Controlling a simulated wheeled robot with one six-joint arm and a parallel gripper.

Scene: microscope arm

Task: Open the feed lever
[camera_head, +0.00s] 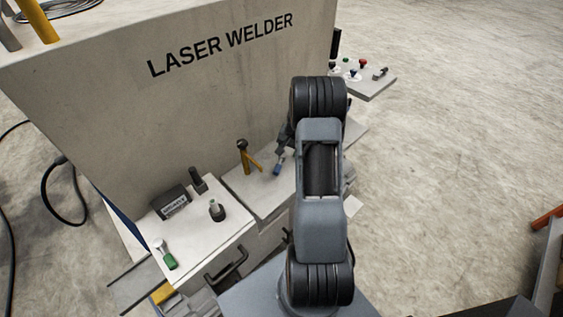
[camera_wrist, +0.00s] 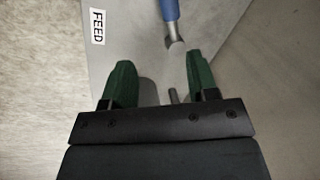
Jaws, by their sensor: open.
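The feed lever has a blue handle (camera_wrist: 169,9) on a metal shaft, at the top of the wrist view. A white FEED label (camera_wrist: 97,26) is on the grey surface to its left. My gripper (camera_wrist: 159,66) is open, with its two green fingers apart and nothing held between them. The lever's lower metal end lies just beyond the fingertips, nearer the right finger, and looks apart from both. In the head view a blue-tipped lever (camera_head: 277,168) shows just left of my arm, which hides much of the area around it.
The large LASER WELDER housing (camera_head: 190,100) stands behind the levers. A yellow-and-black lever (camera_head: 246,155) is left of the blue one. A white panel (camera_head: 205,240) holds a green-handled lever (camera_head: 167,256) and knobs. A small shelf with buttons (camera_head: 372,85) is at back right.

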